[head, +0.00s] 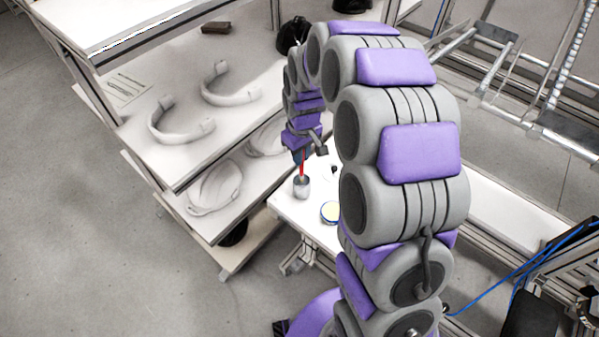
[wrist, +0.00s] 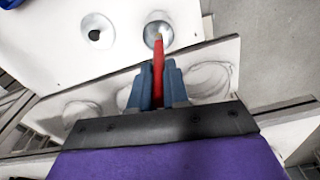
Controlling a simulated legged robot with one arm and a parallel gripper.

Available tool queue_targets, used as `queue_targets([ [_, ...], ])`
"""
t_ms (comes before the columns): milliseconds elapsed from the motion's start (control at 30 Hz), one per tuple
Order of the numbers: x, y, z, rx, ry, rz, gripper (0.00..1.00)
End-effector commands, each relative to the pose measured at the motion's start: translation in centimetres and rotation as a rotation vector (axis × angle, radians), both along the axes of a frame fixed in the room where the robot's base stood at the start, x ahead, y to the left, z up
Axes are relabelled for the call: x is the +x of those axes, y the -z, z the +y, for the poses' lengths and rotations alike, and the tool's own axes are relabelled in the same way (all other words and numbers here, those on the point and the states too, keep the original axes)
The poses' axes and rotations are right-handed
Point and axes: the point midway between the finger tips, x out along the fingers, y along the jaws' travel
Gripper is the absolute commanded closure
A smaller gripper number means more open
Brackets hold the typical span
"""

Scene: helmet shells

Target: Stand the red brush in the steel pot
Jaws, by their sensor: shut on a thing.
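The red brush (head: 303,163) points downward from my gripper (head: 301,150). The steel pot (head: 301,188) stands upright on the white table, directly below the brush. In the wrist view my gripper (wrist: 158,88) is shut on the red brush (wrist: 158,62), between its two blue-grey fingers. The brush's pale end overlaps the mouth of the steel pot (wrist: 153,38). I cannot tell whether that end is inside the pot or just above it.
A pale round thing with a dark centre (wrist: 97,31) lies near the pot. White shelves with helmet shells (head: 217,187) stand to the left. A blue cable (head: 520,270) runs at lower right.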

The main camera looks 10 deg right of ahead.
Motion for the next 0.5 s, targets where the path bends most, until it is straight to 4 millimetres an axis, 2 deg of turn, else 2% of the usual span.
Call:
queue_targets([
  [33,0.0,1.3,0.0,0.000,0.000,0.002,1.00],
  [100,0.0,2.5,0.0,0.000,0.001,0.004,1.00],
  [333,0.0,4.6,0.0,0.000,0.001,0.001,1.00],
  [500,0.0,7.0,-0.1,0.001,0.002,0.006,1.00],
])
